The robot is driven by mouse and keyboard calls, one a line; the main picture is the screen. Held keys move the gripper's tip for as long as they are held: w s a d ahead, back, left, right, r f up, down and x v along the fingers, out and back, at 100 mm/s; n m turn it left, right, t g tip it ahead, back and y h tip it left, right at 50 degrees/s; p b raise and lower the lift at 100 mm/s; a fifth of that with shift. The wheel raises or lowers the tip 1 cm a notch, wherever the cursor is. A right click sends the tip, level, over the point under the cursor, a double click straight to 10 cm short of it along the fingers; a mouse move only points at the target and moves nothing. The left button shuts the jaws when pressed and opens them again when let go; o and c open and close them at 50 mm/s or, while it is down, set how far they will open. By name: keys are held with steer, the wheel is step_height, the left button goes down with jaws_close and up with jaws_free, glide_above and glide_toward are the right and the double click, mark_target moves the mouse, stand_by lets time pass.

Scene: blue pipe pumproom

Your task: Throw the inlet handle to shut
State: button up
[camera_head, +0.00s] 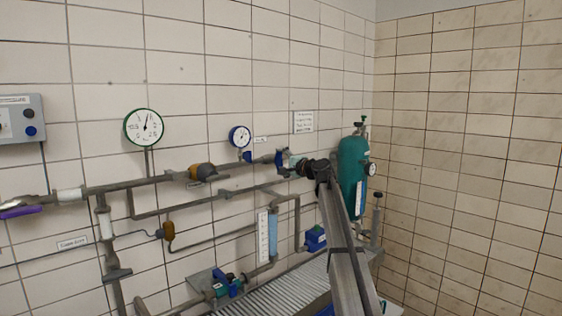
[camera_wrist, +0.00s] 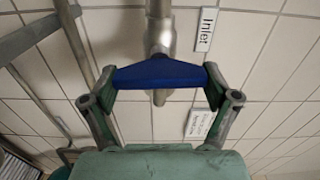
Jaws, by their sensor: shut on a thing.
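The inlet handle (camera_wrist: 160,74) is a blue bar on a grey metal valve (camera_wrist: 160,38). In the wrist view it lies crosswise to the pipe, which runs up the picture. My gripper (camera_wrist: 160,76) is shut on it, one finger at each end of the bar. A white label reading "Inlet" (camera_wrist: 206,29) is beside the pipe. In the head view the blue handle (camera_head: 280,160) shows at the end of my arm, partly hidden by my gripper (camera_head: 290,163).
A blue-rimmed gauge (camera_head: 240,137) and a green-rimmed gauge (camera_head: 144,127) stand above the pipe to the left. A green cylinder (camera_head: 354,175) is close on the right of my gripper. Lower pipes and a blue-handled valve (camera_head: 228,284) are below. A purple handle (camera_head: 20,212) is far left.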

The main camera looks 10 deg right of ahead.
steer(key=shift+m, duration=0.6)
steer(key=o, duration=0.9)
steer(key=v, duration=1.2)
